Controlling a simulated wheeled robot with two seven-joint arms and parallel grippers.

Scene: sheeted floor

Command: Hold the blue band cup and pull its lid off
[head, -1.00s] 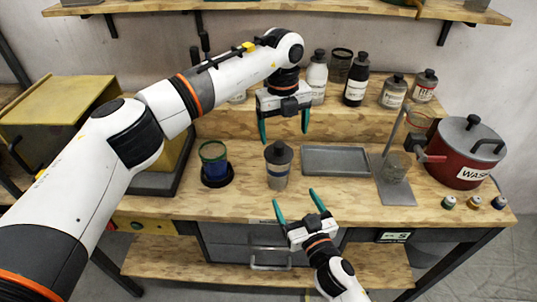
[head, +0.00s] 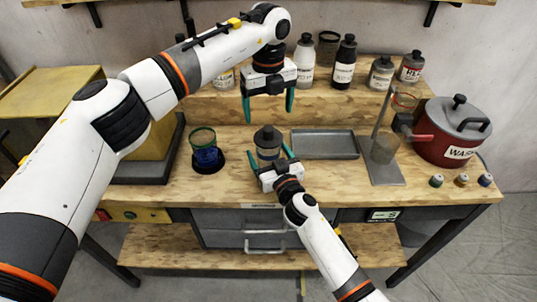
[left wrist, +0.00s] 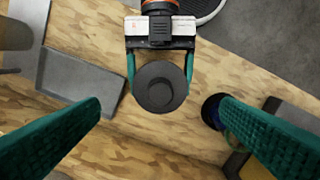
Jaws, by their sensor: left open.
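The blue band cup (head: 268,153) stands upright on the wooden bench, with its dark grey lid (head: 267,134) on top. My right gripper (head: 270,156) is low at the cup's front, with one finger on each side of it. The left wrist view shows those fingers beside the round lid (left wrist: 160,87). They look still spread; contact with the cup cannot be made out. My left gripper (head: 268,112) is open and empty, pointing down above the cup. In the left wrist view its fingers frame the lid from a distance.
A green-rimmed blue glass (head: 204,150) in a black ring stands to the left. A grey tray (head: 324,144) lies right of the cup, then a stand with a beaker (head: 384,149) and a red pot (head: 449,135). Several bottles (head: 343,65) stand on the raised shelf behind.

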